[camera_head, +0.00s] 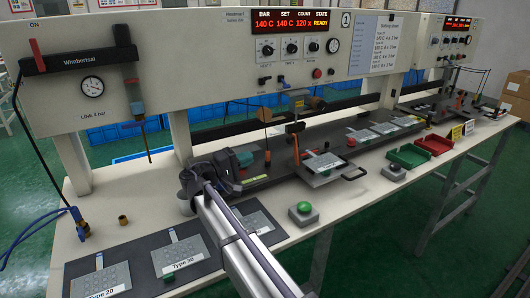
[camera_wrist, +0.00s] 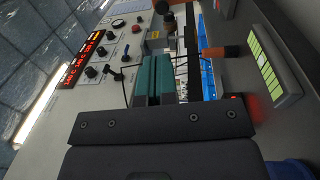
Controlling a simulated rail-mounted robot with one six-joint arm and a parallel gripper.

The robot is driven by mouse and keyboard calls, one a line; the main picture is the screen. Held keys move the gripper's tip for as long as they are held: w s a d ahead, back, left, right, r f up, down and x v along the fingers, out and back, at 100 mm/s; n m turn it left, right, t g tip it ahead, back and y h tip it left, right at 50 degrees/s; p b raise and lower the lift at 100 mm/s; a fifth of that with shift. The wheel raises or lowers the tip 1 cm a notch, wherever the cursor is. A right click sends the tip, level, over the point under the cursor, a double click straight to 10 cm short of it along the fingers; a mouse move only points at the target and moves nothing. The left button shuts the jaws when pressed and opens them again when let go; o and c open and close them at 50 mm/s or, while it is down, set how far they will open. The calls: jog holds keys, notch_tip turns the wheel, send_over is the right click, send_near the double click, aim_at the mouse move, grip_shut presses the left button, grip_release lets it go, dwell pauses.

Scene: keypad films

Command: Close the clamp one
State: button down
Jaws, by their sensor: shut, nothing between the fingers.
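My gripper (camera_head: 242,158) is at the end of the arm, in front of the left work station in the head view. Its teal fingers are shut together with nothing between them, also seen in the wrist view (camera_wrist: 155,80). I cannot tell for sure which part is clamp one. A metal plate fixture (camera_head: 325,165) with a black loop handle stands right of my gripper, apart from it. An upright orange-handled lever (camera_head: 296,150) stands at its left. In the wrist view an orange and black handle (camera_wrist: 215,52) lies right of the fingers.
A control panel (camera_head: 290,45) reads READY. Marked film plates (camera_head: 180,252) lie on a dark mat at front left. A green tray (camera_head: 408,155) and a red tray (camera_head: 434,144) sit to the right.

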aim_at(287, 141)
jog(key=p+x, duration=0.1)
jog(key=x, duration=1.2)
jog(key=shift+d, duration=0.1)
jog(key=shift+w, duration=0.1)
